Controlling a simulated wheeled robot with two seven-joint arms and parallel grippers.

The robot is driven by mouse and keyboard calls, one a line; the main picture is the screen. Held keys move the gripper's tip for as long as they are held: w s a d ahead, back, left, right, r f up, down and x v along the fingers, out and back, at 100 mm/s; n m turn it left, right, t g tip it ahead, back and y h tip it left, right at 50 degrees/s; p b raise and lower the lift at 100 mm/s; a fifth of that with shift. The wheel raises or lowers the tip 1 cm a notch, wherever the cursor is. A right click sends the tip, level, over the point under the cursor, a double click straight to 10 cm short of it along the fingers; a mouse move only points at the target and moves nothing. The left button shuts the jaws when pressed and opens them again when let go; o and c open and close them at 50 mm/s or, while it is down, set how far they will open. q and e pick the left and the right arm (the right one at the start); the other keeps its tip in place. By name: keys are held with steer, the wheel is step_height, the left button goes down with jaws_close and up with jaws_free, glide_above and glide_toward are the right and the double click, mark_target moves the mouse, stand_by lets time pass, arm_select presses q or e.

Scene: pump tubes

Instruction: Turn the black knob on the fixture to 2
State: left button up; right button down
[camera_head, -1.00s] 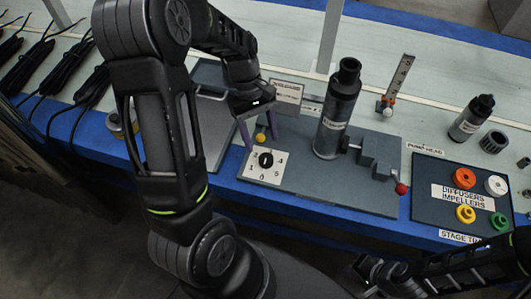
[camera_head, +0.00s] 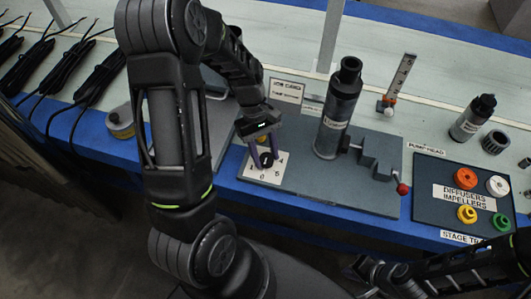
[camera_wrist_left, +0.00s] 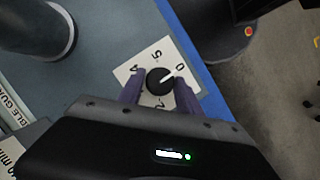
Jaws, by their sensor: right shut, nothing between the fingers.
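The black knob (camera_head: 266,160) sits on a white numbered plate (camera_head: 256,178) on the grey fixture base. In the left wrist view the knob (camera_wrist_left: 160,82) has a white pointer line aimed toward the 0. My left gripper (camera_head: 264,154) is over the plate, open. Its purple fingers (camera_wrist_left: 158,94) stand on either side of the knob, with small gaps visible, so it is not gripped. My right gripper (camera_head: 362,269) is shut and empty at the lower right, away from the fixture.
A dark pump cylinder (camera_head: 338,110) stands upright right of the knob, with a grey stepped block (camera_head: 375,155) and red ball (camera_head: 403,189) beyond. A yellow ball is partly hidden behind my left gripper. A dark tray (camera_head: 430,209) of coloured rings lies at right.

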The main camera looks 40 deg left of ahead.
arm_select(q)
jaws_close()
steer(key=shift+m, duration=0.3)
steer(key=m, duration=0.2)
steer(key=m+g+y+p, duration=0.1)
steer(key=m, duration=0.1)
steer(key=shift+w, duration=0.2)
steer(key=m+y, duration=0.1)
steer(key=m, duration=0.1)
steer(key=m+g+y+p, duration=0.1)
steer(key=m, duration=0.2)
steer(key=shift+d, duration=0.15)
steer(key=m, duration=0.2)
steer(key=m+y, duration=0.1)
steer(key=m, duration=0.1)
steer(key=shift+w+d+y, duration=0.1)
steer(key=shift+d+y, duration=0.05)
steer(key=shift+y, duration=0.15)
steer(key=m+y, duration=0.1)
steer(key=m, duration=0.2)
steer(key=shift+d+m, duration=0.1)
steer(key=shift+m, duration=0.3)
steer(key=m+y, duration=0.1)
steer(key=m, duration=0.2)
steer(key=m+t+y, duration=0.1)
steer(key=m, duration=0.2)
steer(key=shift+d+t, duration=0.1)
steer(key=shift+t, duration=0.2)
steer(key=shift+m, duration=0.3)
